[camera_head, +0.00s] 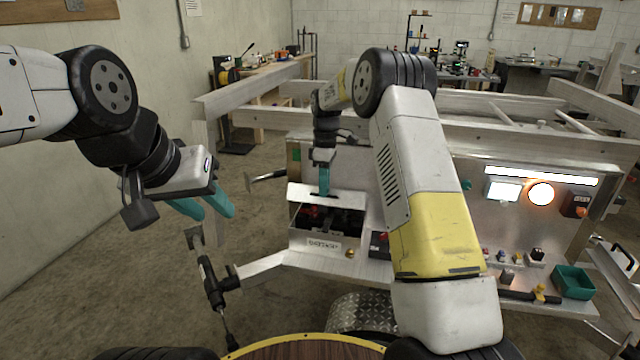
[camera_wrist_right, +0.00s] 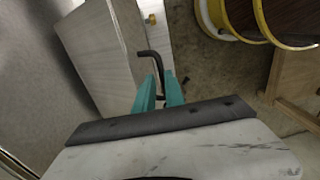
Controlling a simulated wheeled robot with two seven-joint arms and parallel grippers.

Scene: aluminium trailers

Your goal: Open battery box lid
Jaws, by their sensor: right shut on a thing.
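The battery box (camera_head: 298,240) is a small metal box with a label plate on its front, on the near left of the trailer. Its metal lid (camera_head: 298,193) is tilted up at the back, and dark contents with some red show inside. My right gripper (camera_head: 323,193) reaches down at the lid. In the right wrist view its teal fingers (camera_wrist_right: 158,92) are closed around a black bent handle (camera_wrist_right: 148,53), beside a pale metal panel. My left gripper (camera_head: 208,208) is at the left, apart from the box, empty, its teal fingers spread.
The aluminium trailer frame (camera_head: 480,128) spreads behind and right. A panel with lit lamps (camera_head: 541,193) and a green tray (camera_head: 573,282) are at the right. A black jack (camera_head: 213,285) stands left of the box. Open floor lies at the left.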

